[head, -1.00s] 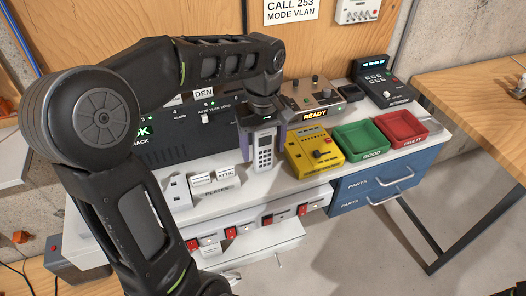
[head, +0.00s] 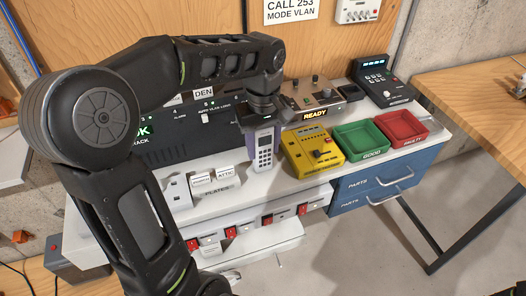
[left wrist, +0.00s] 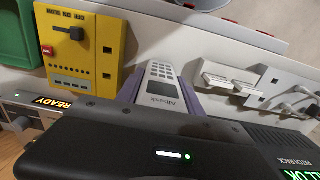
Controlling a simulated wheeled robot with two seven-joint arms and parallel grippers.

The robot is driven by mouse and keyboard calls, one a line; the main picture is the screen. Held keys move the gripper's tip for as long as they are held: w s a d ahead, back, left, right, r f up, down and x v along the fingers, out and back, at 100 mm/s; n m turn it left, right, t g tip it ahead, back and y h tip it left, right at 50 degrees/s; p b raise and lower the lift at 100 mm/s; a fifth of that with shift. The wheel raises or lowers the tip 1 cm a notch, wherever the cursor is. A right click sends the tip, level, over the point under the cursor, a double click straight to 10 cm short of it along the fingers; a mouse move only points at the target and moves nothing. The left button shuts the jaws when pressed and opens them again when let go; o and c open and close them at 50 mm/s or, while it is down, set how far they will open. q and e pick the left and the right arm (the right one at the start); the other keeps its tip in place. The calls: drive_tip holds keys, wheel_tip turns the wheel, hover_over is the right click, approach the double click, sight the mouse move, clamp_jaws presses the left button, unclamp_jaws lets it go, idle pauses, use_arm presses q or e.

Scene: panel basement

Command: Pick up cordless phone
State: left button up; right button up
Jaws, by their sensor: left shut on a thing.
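The cordless phone (head: 264,154) is pale grey with a dark keypad and stands upright on the white worktop, or very close to it; I cannot tell whether its foot touches. My left gripper (head: 265,140) comes down from above and is shut on it, with purple fingers on both sides. In the left wrist view the phone (left wrist: 160,82) sits between the purple fingers of the left gripper (left wrist: 163,90), keypad showing. Its upper end is hidden by the gripper body. My right gripper is not in view.
A yellow meter (head: 313,151) stands close to the phone's right. Beyond it are a green tray (head: 361,153) and a red tray (head: 424,137). A black patch rack (head: 190,135) stands behind on the left. Small white plates (head: 201,180) lie left of the phone.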

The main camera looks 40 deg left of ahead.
use_arm(q)
clamp_jaws()
drive_tip(key=shift+w+r, duration=0.1)
drive_tip(key=shift+r, duration=0.45)
wheel_tip(320, 180, up, 5)
wheel_tip(320, 180, up, 3)
drive_tip(key=shift+r+p, duration=0.15)
drive_tip(key=shift+p, duration=1)
drive_tip(key=shift+r+p, duration=0.35)
drive_tip(key=shift+p, duration=0.05)
